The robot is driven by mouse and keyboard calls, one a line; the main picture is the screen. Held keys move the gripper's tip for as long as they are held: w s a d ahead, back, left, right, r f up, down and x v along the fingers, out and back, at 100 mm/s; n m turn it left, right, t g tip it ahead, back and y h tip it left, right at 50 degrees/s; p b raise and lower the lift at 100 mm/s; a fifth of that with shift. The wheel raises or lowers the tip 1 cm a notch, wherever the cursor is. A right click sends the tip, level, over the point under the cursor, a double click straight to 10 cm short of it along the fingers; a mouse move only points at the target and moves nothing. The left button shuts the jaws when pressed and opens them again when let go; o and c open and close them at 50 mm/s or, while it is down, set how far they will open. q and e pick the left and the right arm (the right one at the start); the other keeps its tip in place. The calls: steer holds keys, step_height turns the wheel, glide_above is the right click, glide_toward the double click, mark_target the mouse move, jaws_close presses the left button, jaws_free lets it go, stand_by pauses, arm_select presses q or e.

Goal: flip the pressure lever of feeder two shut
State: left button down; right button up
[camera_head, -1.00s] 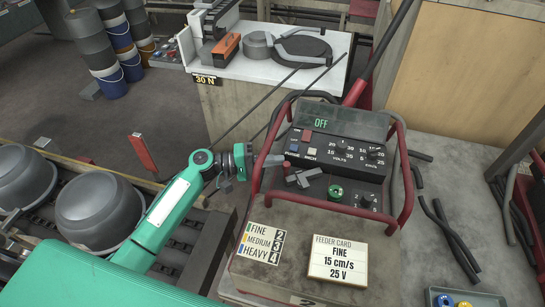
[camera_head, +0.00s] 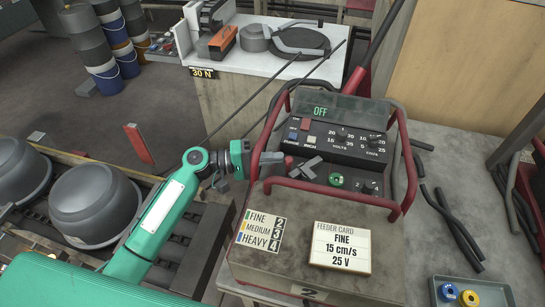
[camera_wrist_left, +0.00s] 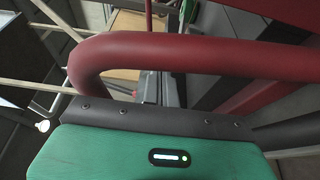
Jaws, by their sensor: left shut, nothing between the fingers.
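Feeder two (camera_head: 345,215) is a grey box with a red tubular guard frame and a "2" plate on its front. Its panel has a lit green "OFF" display. A grey T-shaped lever (camera_head: 305,167) lies on the panel's left side, with a small red tip beside it. I cannot tell for certain which part is the pressure lever or how far it is turned. My left gripper (camera_head: 272,158) is shut and empty, at the guard's left side, close to the red tip. Contact is unclear. In the left wrist view the guard tube (camera_wrist_left: 200,52) crosses close ahead and the fingertips are hidden.
A feeder card (camera_head: 341,247) reads FINE, 15 cm/s, 25 V. A Fine/Medium/Heavy label (camera_head: 261,229) is beside it. Grey pots (camera_head: 95,205) stand at left. Bent rods (camera_head: 455,228) lie at right near a tray (camera_head: 492,291). A white bench (camera_head: 270,60) is behind.

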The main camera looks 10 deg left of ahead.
arm_select(q)
steer(key=shift+s+a+f+b, duration=0.1)
steer(key=shift+a+f+b, duration=0.15)
steer(key=shift+a, duration=0.2)
steer(key=b+v, duration=0.5)
steer(key=v, duration=0.7)
steer(key=shift+s+a+r, duration=0.15)
steer(key=shift+a+r, duration=0.05)
steer(key=shift+a, duration=0.15)
